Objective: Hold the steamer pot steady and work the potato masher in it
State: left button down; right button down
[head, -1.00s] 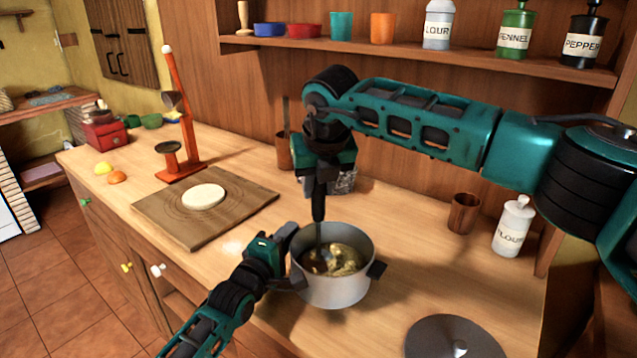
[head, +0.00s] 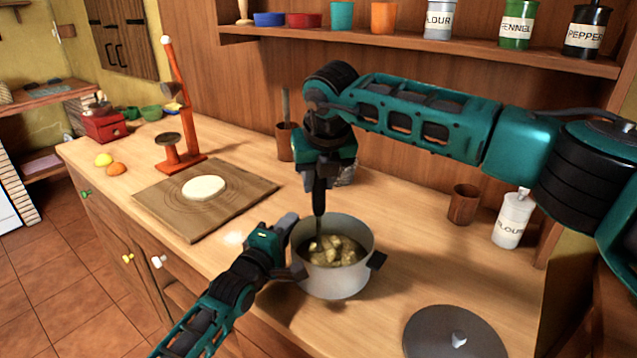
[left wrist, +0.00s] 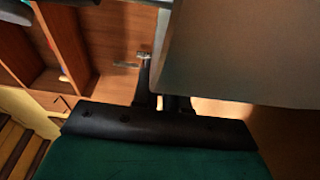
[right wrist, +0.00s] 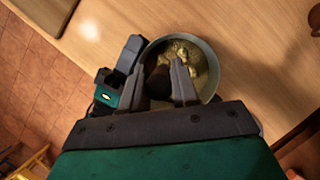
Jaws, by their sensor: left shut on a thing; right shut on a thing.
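The grey steamer pot (head: 335,283) stands upright on the counter with potato chunks (head: 338,249) inside. My left gripper (head: 291,262) is shut at the pot's left side, on its handle, which the fingers hide. The pot wall (left wrist: 235,50) fills the upper right of the left wrist view. My right gripper (head: 321,180) is above the pot, shut on the potato masher's dark handle (head: 319,203). The masher points down into the pot's left part; its head is not clearly visible. The right wrist view shows the handle (right wrist: 157,84) between the fingers, over the pot.
A dark round lid (head: 440,338) lies on the counter at front right. A wooden cup (head: 463,205) and flour canister (head: 513,220) stand right of the pot. A board with dough (head: 204,188) lies to the left. A holder with a utensil (head: 285,142) stands behind.

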jog(key=shift+r, duration=0.3)
jog(key=shift+f, duration=1)
jog(key=shift+r, duration=0.1)
jog(key=shift+r, duration=0.9)
jog(key=shift+s, duration=0.1)
